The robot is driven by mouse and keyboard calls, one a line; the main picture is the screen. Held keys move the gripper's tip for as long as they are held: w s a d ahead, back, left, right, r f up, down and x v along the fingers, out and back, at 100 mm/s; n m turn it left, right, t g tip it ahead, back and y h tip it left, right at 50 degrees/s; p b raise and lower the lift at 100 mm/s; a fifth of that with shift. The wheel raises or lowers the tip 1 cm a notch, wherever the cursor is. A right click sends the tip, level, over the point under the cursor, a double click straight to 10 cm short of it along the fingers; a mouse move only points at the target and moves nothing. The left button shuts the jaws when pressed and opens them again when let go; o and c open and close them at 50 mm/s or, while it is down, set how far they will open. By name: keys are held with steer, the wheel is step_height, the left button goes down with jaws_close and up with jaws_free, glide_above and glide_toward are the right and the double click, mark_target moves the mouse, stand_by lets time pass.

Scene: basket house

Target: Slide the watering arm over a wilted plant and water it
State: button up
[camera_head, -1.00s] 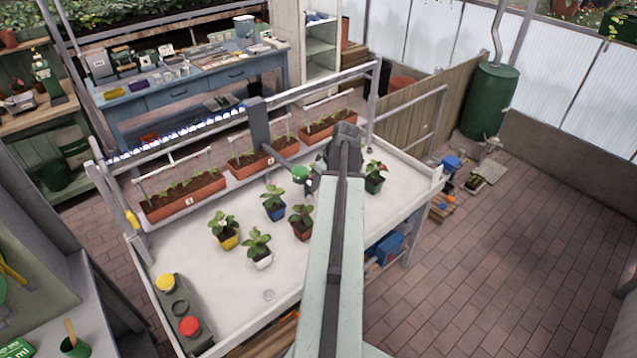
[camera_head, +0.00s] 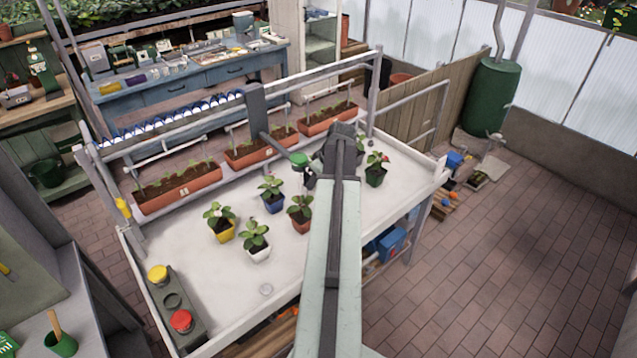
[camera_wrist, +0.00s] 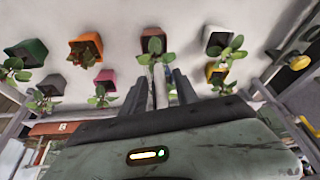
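The watering arm (camera_head: 256,108) is a dark grey post on the rail, with a rod reaching over the table to a green-topped head (camera_head: 299,159). My gripper (camera_head: 310,178) is close beside that head, mostly behind my own arm; contact cannot be told. In the wrist view my gripper's dark fingers (camera_wrist: 160,92) stand apart, with pale strips between them that I cannot identify. A leafy plant in a red pot (camera_wrist: 153,46) is beyond the fingers.
Green plants stand in yellow (camera_head: 222,232), white (camera_head: 259,255), blue (camera_head: 273,203) and green (camera_head: 376,178) pots on the white table (camera_head: 200,275). A control box with yellow and red buttons (camera_head: 181,321) is at the front left. Planters (camera_head: 182,190) line the back.

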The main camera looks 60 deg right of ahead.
jaws_close()
stand_by(1.2)
